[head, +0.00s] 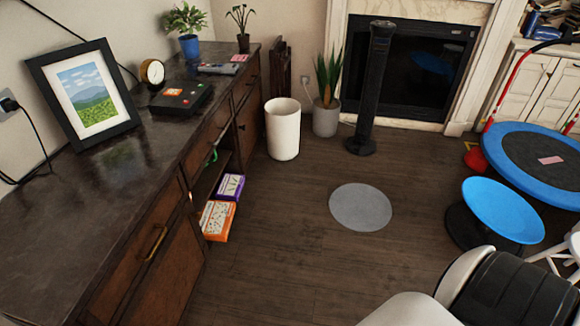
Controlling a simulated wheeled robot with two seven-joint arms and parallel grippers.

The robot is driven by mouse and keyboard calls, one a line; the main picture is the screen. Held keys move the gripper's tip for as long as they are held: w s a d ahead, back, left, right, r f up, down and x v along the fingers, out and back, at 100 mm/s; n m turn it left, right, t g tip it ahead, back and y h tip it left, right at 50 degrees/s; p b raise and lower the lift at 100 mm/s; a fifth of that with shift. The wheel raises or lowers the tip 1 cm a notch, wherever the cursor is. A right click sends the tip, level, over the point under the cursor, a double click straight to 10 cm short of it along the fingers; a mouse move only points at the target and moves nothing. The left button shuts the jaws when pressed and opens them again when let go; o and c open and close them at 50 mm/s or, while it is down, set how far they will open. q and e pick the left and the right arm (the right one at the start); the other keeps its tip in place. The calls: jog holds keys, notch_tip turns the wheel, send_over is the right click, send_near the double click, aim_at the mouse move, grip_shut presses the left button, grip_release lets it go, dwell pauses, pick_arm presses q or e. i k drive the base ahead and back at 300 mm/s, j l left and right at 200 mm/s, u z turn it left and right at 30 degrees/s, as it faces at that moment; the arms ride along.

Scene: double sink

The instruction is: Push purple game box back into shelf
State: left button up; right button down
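The purple game box (230,187) has a white label with dark marks on its end. It is in the open shelf of the dark wooden cabinet (160,215), above orange boxes, and its end sticks out past the cabinet front. Its back part is hidden inside the shelf. An orange box (217,234) with a white patterned label sits lower down and also juts out. Neither of my grippers shows in the head view.
Open wooden floor lies right of the shelf, with a flat grey disc (360,207) on it. A white bin (283,130), a plant pot (326,117) and a dark column (372,90) stand behind. A blue bowl-shaped seat (503,210) and blue trampoline (535,160) are at right.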

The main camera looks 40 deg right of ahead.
aim_at(230, 188)
jog(key=z, duration=0.7)
jog(key=i+l+u, duration=0.2)
jog(key=i+l, duration=0.3)
jog(key=i+l+u, duration=0.2)
jog(key=i+l, duration=0.4)
jog(key=i+l+u, duration=0.2)
jog(key=i+l, duration=0.35)
jog(key=l, duration=0.15)
